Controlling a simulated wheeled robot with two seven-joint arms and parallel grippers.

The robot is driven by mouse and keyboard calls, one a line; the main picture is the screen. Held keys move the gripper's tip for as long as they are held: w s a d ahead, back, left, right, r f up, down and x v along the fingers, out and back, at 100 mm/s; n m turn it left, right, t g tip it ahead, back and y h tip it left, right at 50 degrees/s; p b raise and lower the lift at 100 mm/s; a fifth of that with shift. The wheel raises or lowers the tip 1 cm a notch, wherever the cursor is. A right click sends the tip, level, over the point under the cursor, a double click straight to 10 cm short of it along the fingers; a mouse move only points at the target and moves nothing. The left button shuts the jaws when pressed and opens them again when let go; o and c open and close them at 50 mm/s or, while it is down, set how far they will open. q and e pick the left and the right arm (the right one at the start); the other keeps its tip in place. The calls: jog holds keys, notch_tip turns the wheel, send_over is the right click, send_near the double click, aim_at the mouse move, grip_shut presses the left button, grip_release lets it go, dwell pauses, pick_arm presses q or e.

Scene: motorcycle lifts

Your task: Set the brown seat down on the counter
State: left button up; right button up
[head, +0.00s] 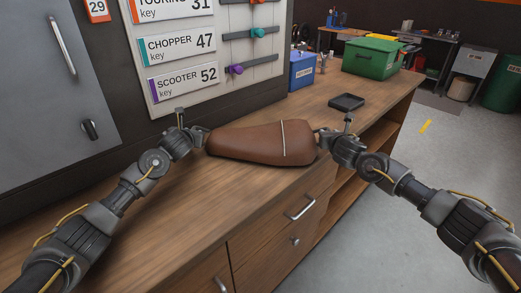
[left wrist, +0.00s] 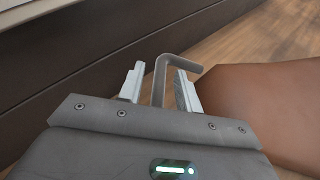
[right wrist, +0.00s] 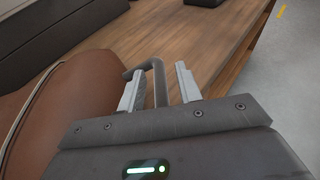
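The brown seat (head: 262,143) lies lengthwise on the wooden counter (head: 150,215), with a light strap across its right part. It appears to rest on the top. My left gripper (head: 201,136) is at the seat's left end. In the left wrist view its fingers (left wrist: 158,88) stand apart, with a bent grey handle (left wrist: 180,65) between them. My right gripper (head: 322,137) is at the seat's right end. In the right wrist view its fingers (right wrist: 160,88) are also apart, around a hooked grey handle (right wrist: 158,80). The seat's underside is hidden.
A small black tray (head: 347,102) lies on the counter behind my right gripper. A blue box (head: 302,70) and a green bin (head: 372,58) stand farther back. A key board (head: 205,50) and a grey cabinet (head: 50,80) are behind the counter. The counter's front left is clear.

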pick_arm(q)
jog(key=v, duration=0.7)
jog(key=shift+s, duration=0.15)
pick_arm(e)
jog(key=v, duration=1.2)
pick_arm(q)
jog(key=shift+r, duration=0.1)
pick_arm(e)
jog(key=shift+r, duration=0.1)
